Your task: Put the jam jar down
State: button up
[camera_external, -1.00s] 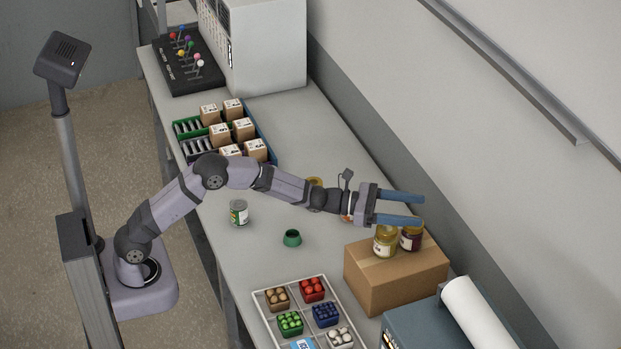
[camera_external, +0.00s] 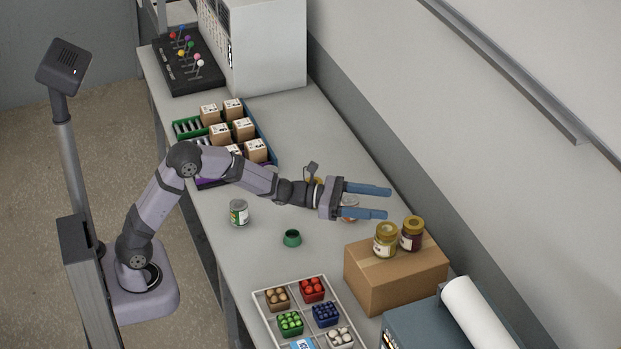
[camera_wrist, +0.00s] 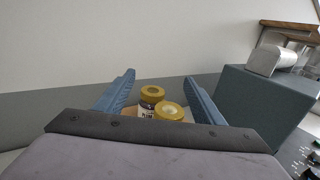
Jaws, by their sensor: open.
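Two jars with yellow lids stand upright side by side on a cardboard box (camera_external: 385,290). One jar is pale yellow (camera_external: 385,240), the other is dark purple-brown (camera_external: 411,234). In the wrist view the dark jar (camera_wrist: 151,100) and the pale jar's lid (camera_wrist: 169,110) show between the fingers but beyond them. Which one is the task's jam jar I cannot tell for sure. My gripper (camera_external: 388,202) is open and empty, behind and to the left of the jars and apart from them.
Another jar (camera_external: 349,207) shows partly behind my gripper on the bench. A labelled can (camera_external: 239,212) and a green ring-shaped piece (camera_external: 292,238) stand nearer. A divided tray (camera_external: 262,308) of small filled boxes lies in front. A paper roll (camera_external: 478,312) sits at right.

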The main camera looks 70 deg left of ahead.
jog(key=shift+b+v, duration=0.35)
jog(key=shift+v, duration=1.1)
